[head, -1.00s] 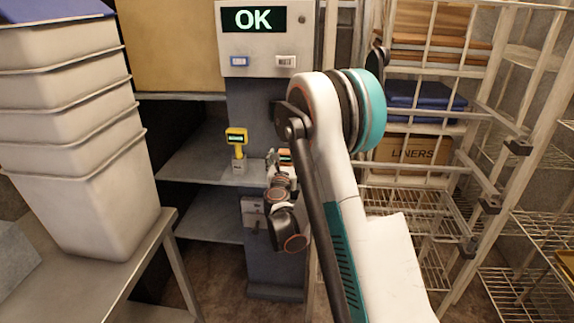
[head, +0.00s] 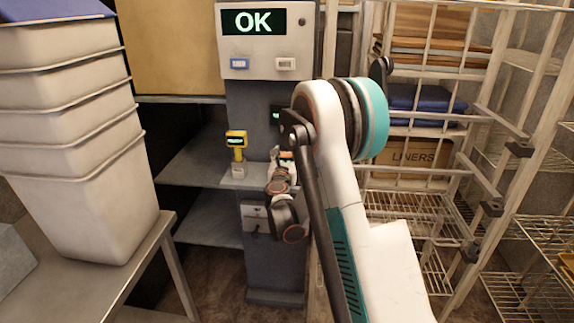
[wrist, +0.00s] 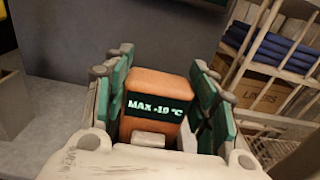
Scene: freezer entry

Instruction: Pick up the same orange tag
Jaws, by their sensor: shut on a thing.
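The orange tag (wrist: 160,85) is a small block with a dark display reading "MAX -19 °C" in the wrist view. It sits between the two green-padded fingers of my gripper (wrist: 158,74), which is shut on it. In the head view, my gripper (head: 284,156) is small and partly hidden by my own wrist, in front of the grey post. Only a sliver of orange shows there. I cannot tell whether the tag still touches the ledge.
A yellow device (head: 236,139) stands on the ledge (head: 240,182) left of my gripper. Above, a panel screen (head: 253,21) reads "OK". Stacked white bins (head: 85,190) stand at left on a table. A white wire rack (head: 420,205) stands close at right.

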